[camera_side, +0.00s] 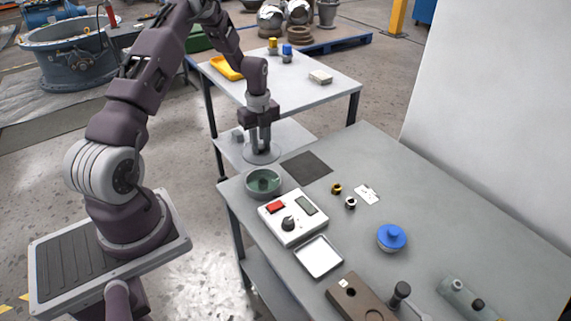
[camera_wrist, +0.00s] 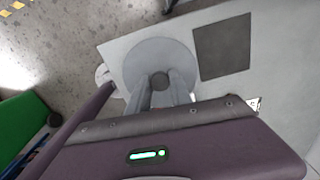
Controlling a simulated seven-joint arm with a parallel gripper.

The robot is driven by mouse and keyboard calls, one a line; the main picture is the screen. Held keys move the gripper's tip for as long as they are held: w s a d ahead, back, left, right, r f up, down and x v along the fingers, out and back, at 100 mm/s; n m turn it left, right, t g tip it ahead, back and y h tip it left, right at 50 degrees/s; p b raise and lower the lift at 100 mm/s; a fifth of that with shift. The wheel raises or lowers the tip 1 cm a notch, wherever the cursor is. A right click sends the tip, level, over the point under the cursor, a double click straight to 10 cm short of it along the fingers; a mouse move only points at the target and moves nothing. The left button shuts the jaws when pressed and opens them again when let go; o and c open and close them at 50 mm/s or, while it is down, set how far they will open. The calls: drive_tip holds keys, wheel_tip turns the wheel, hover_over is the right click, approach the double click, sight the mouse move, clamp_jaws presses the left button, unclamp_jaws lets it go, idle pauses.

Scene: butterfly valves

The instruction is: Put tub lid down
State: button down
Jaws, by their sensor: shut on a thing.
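My gripper (camera_side: 261,147) is shut on the knob of a round grey tub lid (camera_side: 262,156). In the wrist view, the fingertips (camera_wrist: 160,86) close around the dark knob at the middle of the flat lid (camera_wrist: 155,58). The lid looks level and is at the table's back left corner, behind the tub in the side view. Its height above the table is hard to tell. The open green tub (camera_side: 263,183) stands at the table's left edge. In the wrist view the lid and gripper hide most of what is below.
A dark mat (camera_side: 307,167) lies flat and empty right of the lid. A white control box (camera_side: 292,218), a white tray (camera_side: 319,257), small nuts (camera_side: 336,188), a blue-knobbed part (camera_side: 391,238) and a brown block (camera_side: 358,300) are on the table. A second table (camera_side: 300,85) stands behind.

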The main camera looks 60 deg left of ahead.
drive_tip(key=w+a+f+n, duration=0.2)
drive_tip(key=w+a, duration=0.1)
drive_tip(key=w, duration=0.2)
hover_over(306, 167)
wheel_tip(306, 167, down, 9)
drive_tip(key=shift+a+r, duration=0.1)
drive_tip(key=shift+a, duration=0.05)
drive_tip(key=shift+d+f, duration=0.2)
drive_tip(key=shift+f, duration=0.3)
drive_tip(key=c, duration=1.2)
unclamp_jaws()
drive_tip(key=shift+o, duration=0.2)
